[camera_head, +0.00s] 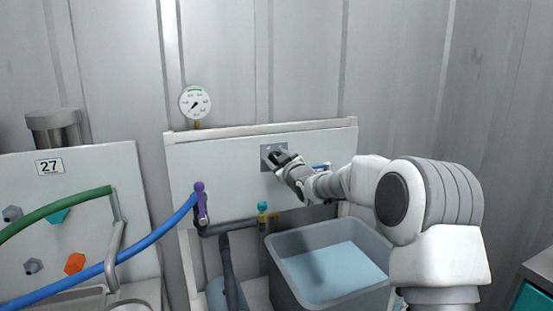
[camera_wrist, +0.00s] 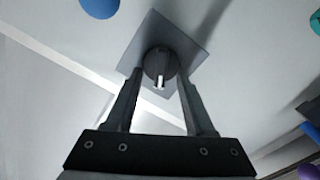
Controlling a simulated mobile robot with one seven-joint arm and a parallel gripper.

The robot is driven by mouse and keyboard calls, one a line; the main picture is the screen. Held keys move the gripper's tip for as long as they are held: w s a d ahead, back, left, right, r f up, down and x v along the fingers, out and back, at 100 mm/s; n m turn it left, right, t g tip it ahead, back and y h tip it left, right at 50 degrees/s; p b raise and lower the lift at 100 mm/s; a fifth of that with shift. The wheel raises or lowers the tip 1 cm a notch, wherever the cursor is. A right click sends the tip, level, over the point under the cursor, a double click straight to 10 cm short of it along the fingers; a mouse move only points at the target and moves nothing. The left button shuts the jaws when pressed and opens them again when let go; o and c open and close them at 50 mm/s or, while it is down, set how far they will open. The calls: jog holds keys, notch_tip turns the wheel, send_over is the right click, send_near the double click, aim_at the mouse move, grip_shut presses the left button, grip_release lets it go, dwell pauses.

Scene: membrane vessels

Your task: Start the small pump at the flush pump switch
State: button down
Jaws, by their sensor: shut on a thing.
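The flush pump switch is a dark round knob (camera_wrist: 161,66) with a light pointer mark, on a grey square plate (camera_wrist: 190,45). In the head view the plate (camera_head: 268,150) sits on the white panel (camera_head: 215,165), and my gripper hides most of the knob. My gripper (camera_wrist: 160,75) reaches to the plate with its two fingers on either side of the knob, shut on it. In the head view my gripper (camera_head: 277,160) is at the plate, with my arm coming in from the right. The light mark points toward the bottom of the wrist view.
A pressure gauge (camera_head: 195,102) stands above the panel. A grey tub (camera_head: 290,242) with bluish contents stands under my arm. Blue (camera_head: 130,256) and green (camera_head: 60,206) hoses run left.

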jog(key=shift+m, duration=0.3)
jog(key=m+p, duration=0.1)
jog(key=m, duration=0.2)
jog(key=d+m+p, duration=0.1)
jog(key=m, duration=0.3)
jog(key=m+p, duration=0.1)
jog(key=m, duration=0.3)
jog(key=shift+w+d, duration=0.15)
jog(key=shift+w, duration=0.1)
jog(key=shift+f+m, duration=0.1)
jog(key=shift+m, duration=0.2)
jog(key=shift+c, duration=1.4)
grip_release()
jog(key=p+v, duration=0.2)
jog(key=v, duration=1.5)
jog(key=shift+s+p, duration=0.2)
jog(key=shift+p, duration=0.2)
